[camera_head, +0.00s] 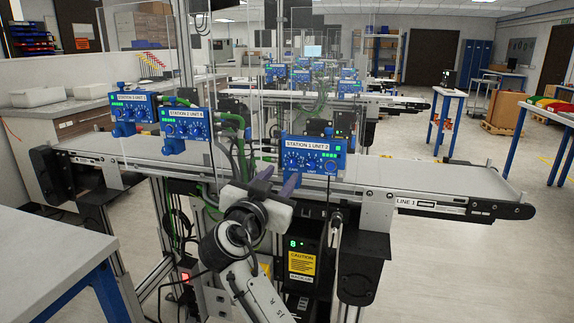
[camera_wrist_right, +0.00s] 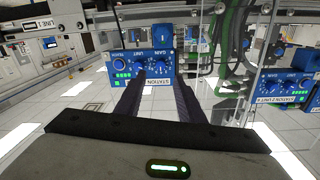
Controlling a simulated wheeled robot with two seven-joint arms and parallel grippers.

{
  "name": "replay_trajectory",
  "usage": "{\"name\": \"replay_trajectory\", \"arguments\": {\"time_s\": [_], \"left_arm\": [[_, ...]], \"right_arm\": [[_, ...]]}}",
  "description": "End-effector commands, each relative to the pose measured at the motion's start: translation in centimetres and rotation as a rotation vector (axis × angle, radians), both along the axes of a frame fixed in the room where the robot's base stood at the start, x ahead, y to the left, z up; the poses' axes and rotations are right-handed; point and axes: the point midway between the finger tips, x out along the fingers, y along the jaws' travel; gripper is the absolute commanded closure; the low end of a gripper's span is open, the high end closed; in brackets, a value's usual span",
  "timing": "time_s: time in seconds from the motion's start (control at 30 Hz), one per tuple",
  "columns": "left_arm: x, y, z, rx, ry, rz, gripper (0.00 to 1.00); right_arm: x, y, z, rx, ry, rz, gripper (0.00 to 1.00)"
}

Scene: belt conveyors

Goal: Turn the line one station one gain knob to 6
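The blue STATION 1 UNIT 2 panel (camera_head: 312,157) stands over the line one conveyor, with a row of knobs and a green display. Its gain knob (camera_head: 292,162) is the leftmost in the head view. In the wrist view the panel (camera_wrist_right: 143,66) appears upside down, with the gain knob (camera_wrist_right: 163,67) on its right side. My right gripper (camera_head: 278,177) is in front of the panel's lower left. Its fingers (camera_wrist_right: 158,84) are apart, around the gain knob's line of sight; contact cannot be told. The knob's setting is too small to read. My left gripper is not in view.
The LINE 1 conveyor (camera_head: 415,176) runs behind and right of the panel. Clear sheets and green cables (camera_head: 238,135) stand near my gripper. A grey table (camera_head: 45,250) is at lower left.

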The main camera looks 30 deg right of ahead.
Motion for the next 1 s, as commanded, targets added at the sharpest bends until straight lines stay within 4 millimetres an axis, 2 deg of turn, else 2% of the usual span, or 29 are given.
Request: {"name": "replay_trajectory", "arguments": {"time_s": [0.1,0.33,0.5,0.77,1.0], "left_arm": [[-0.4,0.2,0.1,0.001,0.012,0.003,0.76],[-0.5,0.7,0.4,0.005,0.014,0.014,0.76],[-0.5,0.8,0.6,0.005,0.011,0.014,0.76],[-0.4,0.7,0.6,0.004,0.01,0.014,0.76],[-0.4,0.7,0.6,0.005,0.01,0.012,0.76]], "right_arm": [[1.5,-2.0,0.3,-0.004,0.002,-0.002,0.65],[3.7,-4.7,0.1,-0.002,0.003,0.0,0.65],[4.4,-5.5,0.0,-0.001,0.002,0.001,0.65],[4.4,-5.6,-0.1,-0.001,0.002,0.002,0.65],[4.4,-5.6,-0.1,0.0,0.003,0.002,1.0]]}}
